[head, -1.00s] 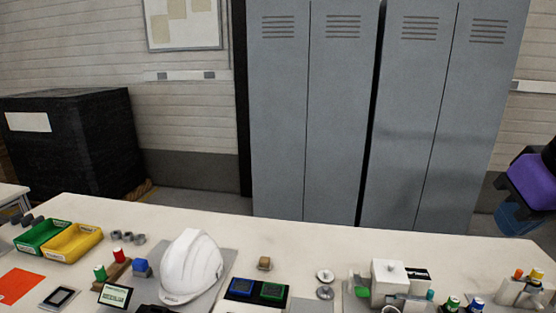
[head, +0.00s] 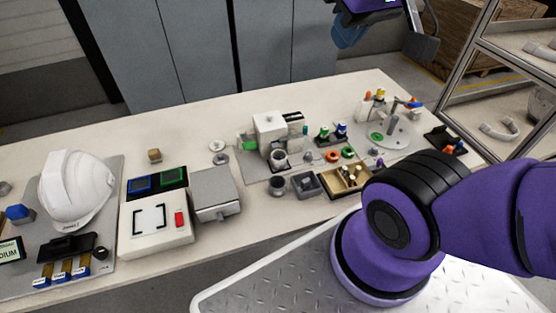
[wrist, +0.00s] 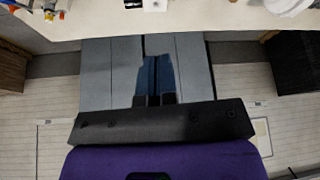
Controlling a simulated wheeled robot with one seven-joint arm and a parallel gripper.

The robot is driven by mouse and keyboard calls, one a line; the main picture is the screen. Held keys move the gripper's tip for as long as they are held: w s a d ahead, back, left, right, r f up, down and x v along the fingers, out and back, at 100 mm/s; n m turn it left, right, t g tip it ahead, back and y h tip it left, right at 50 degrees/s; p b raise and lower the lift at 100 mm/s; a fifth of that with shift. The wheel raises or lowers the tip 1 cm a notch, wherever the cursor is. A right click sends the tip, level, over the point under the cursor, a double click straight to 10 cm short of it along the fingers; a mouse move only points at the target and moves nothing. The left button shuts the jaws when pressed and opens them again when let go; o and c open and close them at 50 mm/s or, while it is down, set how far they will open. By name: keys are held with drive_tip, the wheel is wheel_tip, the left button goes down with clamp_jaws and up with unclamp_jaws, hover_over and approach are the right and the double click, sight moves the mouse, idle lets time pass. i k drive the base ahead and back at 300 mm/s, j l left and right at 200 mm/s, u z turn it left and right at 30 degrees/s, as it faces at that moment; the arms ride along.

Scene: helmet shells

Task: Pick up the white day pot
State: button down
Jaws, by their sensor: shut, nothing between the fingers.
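A small white-rimmed pot (head: 279,157) stands in front of the white box-shaped machine (head: 270,130) on the bench; it looks like the white day pot, but its label cannot be read. A darker small pot (head: 277,186) stands just in front of it. My gripper (head: 349,35) is at the top of the head view, beyond the bench's back edge and well away from the pots. In the wrist view its blue fingers (wrist: 156,62) are together with nothing between them. The pots cannot be made out in the wrist view.
A grey tray (head: 307,185) and a wooden divided box (head: 347,178) stand right of the pots. A grey box (head: 215,193) and a white helmet shell (head: 75,188) are to the left. Small bottles (head: 332,132) stand behind.

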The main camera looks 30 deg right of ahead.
sight(279, 156)
drive_tip(key=j+u, duration=0.1)
drive_tip(key=j, duration=1.2)
drive_tip(key=i, duration=0.1)
